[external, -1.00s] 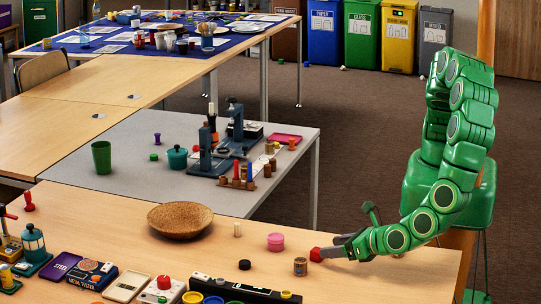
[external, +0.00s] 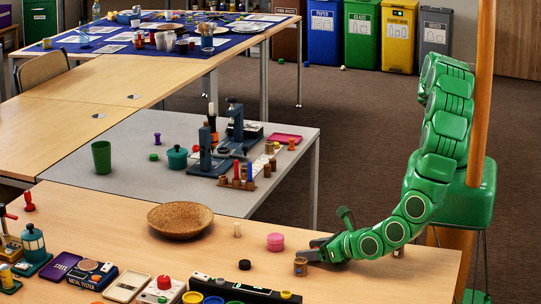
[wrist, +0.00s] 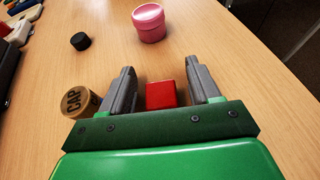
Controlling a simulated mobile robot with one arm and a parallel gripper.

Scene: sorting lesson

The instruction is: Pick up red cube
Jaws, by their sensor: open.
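The red cube (wrist: 161,95) sits on the wooden table between the two grey fingers of my gripper (wrist: 160,70) in the wrist view. The fingers are apart, with a gap showing on both sides of the cube. In the external view my gripper (external: 312,247) is low at the table's right end. The cube is hidden there behind the fingers.
A brown cylinder marked CAP (wrist: 79,100) stands close to the left finger, also seen in the external view (external: 300,267). A pink pot (wrist: 149,23) and a small black cap (wrist: 80,41) lie farther ahead. A woven bowl (external: 180,221) sits left.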

